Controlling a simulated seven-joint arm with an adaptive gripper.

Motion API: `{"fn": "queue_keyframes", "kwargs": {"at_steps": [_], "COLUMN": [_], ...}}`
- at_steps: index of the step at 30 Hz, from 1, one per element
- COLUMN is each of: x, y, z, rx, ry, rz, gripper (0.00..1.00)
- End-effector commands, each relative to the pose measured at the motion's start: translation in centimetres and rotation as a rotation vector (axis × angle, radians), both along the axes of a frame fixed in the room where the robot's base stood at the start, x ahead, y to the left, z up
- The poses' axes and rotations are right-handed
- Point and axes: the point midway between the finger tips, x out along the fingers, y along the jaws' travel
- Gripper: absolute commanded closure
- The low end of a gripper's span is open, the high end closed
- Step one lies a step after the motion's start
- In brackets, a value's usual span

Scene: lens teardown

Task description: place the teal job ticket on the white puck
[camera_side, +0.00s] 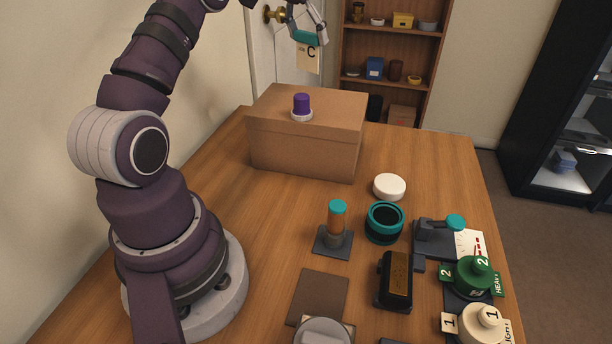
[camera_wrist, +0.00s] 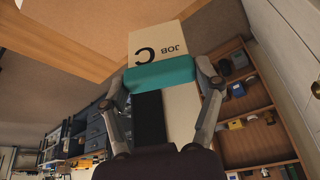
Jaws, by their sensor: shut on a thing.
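The job ticket (camera_side: 308,57) is a cream card marked "C" with a teal grip bar at its top. My gripper (camera_side: 306,37) is shut on the teal bar, high above the back of the table, with the card hanging below. In the wrist view the ticket (camera_wrist: 159,48) reads "JOB C", and my two fingers (camera_wrist: 164,78) press the ends of its teal bar. The white puck (camera_side: 389,185) is a plain round disc lying on the table, right of the cardboard box, with nothing on it. It is well below and to the right of my gripper.
The cardboard box (camera_side: 305,146) bears a purple-capped white piece (camera_side: 302,108).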

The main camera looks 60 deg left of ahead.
Motion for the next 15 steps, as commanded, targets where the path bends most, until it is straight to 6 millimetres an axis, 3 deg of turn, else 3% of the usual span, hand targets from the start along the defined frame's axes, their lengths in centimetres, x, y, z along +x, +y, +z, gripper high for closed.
{"fn": "queue_keyframes", "kwargs": {"at_steps": [3,6,9,15], "x": [3.1,4.6,5.3,5.6], "y": [-6.2,-11.0,-14.8,-20.0], "z": [0.1,0.0,0.0,0.0], "rx": [0.0,-0.001,-0.002,-0.006], "ry": [0.0,-0.001,-0.002,-0.005], "rz": [-0.209,-0.364,-0.486,-0.646], "gripper": [0.58,0.58,0.58,0.58]}}
